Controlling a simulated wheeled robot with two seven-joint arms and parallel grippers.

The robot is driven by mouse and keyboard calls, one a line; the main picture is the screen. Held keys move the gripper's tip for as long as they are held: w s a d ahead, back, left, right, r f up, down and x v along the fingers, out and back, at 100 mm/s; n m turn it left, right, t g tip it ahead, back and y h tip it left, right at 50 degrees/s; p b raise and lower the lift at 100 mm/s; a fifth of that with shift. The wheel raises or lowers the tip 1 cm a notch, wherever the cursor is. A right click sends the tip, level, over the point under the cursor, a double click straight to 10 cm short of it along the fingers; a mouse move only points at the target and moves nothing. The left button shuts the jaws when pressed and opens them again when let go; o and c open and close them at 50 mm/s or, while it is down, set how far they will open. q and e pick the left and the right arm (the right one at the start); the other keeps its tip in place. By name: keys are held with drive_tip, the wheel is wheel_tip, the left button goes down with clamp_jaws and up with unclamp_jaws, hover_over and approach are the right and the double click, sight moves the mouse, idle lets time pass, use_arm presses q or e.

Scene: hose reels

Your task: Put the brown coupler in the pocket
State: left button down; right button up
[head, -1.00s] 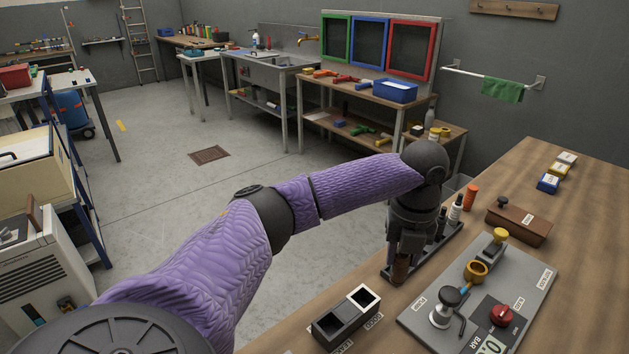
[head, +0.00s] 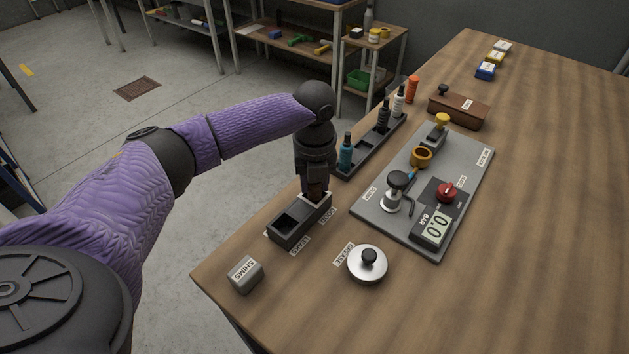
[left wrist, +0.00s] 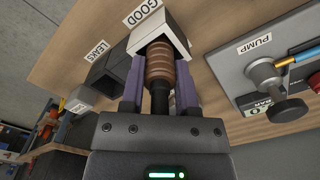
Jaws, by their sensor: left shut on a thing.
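The brown coupler (left wrist: 160,68) is ribbed and sits between the fingers of my left gripper (left wrist: 159,75) in the left wrist view. My left gripper (head: 315,190) is shut on it and points down over the two-pocket box (head: 291,231). The coupler's far end is at the mouth of the light-walled pocket (left wrist: 170,38) beside the GOOD label (left wrist: 143,11). How deep it reaches is hidden. The dark pocket (head: 286,224) beside the LEAKS label (head: 299,246) looks empty. My right gripper is not in view.
A rack (head: 378,146) with teal, black and white bottle-like couplers stands behind the gripper. A grey test board (head: 455,195) with a pump and gauge lies to the right.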

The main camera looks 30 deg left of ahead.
use_arm(q)
drive_tip(key=shift+c, duration=1.8)
unclamp_jaws()
drive_tip(key=shift+f, duration=0.15)
wheel_tip(320, 180, up, 12)
drive_tip(key=p, duration=0.3)
drive_tip(key=shift+f, duration=0.25)
drive_tip(key=shift+r, duration=0.45)
